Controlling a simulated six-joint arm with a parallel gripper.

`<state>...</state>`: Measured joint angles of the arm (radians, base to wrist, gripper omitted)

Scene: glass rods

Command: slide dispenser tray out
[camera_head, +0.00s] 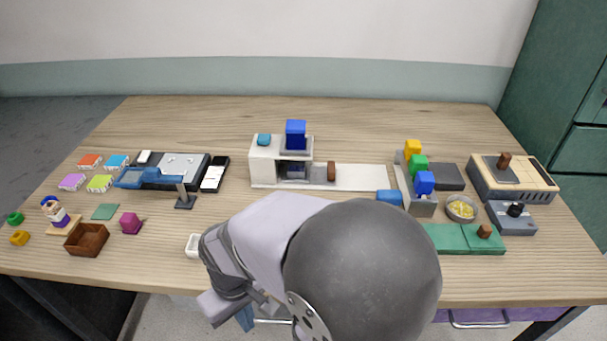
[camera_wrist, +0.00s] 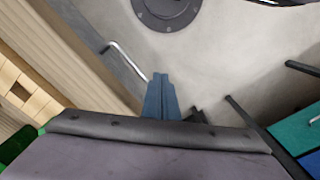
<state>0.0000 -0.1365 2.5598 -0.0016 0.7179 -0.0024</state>
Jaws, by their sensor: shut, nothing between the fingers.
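The likely dispenser is a white housing (camera_head: 262,165) at the middle back of the table, with a blue block (camera_head: 296,134) on top. A dark blue piece (camera_head: 295,171) sits inside its opening. A brown knob (camera_head: 331,172) stands just right of the opening, on a long pale base (camera_head: 365,177). I cannot tell where the tray's edges are. My gripper (camera_head: 245,320) is low at the front edge of the table, far from the dispenser and mostly hidden behind my arm. In the wrist view its blue fingers (camera_wrist: 161,80) are together and empty, over the floor beside the table.
My arm covers the front middle of the table. A small white dish (camera_head: 193,246) is by it. Blue, green and yellow blocks on a grey ramp (camera_head: 423,204) stand right of the base. A metal handle (camera_wrist: 127,62) is near the fingers in the wrist view.

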